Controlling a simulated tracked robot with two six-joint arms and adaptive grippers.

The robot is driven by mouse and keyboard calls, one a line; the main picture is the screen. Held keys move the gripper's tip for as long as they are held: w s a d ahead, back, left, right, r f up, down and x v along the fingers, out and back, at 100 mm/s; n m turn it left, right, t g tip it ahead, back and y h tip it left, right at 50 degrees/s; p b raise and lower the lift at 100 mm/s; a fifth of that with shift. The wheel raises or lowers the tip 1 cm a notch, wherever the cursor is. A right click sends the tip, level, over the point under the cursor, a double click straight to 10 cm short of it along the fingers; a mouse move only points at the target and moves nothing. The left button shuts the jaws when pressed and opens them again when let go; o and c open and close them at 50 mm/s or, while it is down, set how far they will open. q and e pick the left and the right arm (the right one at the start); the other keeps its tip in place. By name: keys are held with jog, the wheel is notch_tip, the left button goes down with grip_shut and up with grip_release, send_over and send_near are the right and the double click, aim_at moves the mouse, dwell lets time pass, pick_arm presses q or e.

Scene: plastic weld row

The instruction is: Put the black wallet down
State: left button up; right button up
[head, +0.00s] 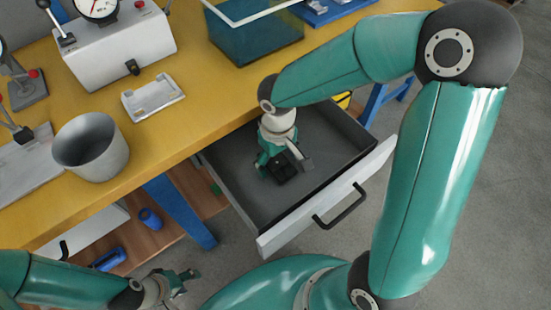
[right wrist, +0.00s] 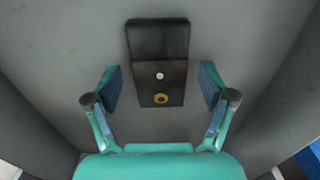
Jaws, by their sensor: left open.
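The black wallet (right wrist: 158,42) lies flat on the grey floor of the open drawer (head: 327,213). It has a silver snap and a small yellow ring mark. In the right wrist view my right gripper (right wrist: 161,86) is open, one finger on each side of the wallet with a gap on both sides. In the head view my right gripper (head: 284,164) reaches down into the drawer and partly hides the wallet (head: 285,174). My left gripper (head: 183,281) is open and empty, low at the left, away from the drawer.
The yellow workbench (head: 215,100) stands above the drawer. On it are a grey metal cup (head: 92,147), a small white tray (head: 153,96), a gauge device (head: 120,45) and a blue-green clear bin (head: 255,35). Blue items (head: 150,218) sit on the lower shelf. The drawer floor around the wallet is clear.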

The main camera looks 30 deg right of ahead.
aim_at(277, 162)
jog(key=shift+r, duration=0.1)
jog(key=shift+r, duration=0.2)
notch_tip(277, 162, up, 12)
jog(key=p, duration=0.3)
jog(key=shift+f, duration=0.15)
dwell(0.5)
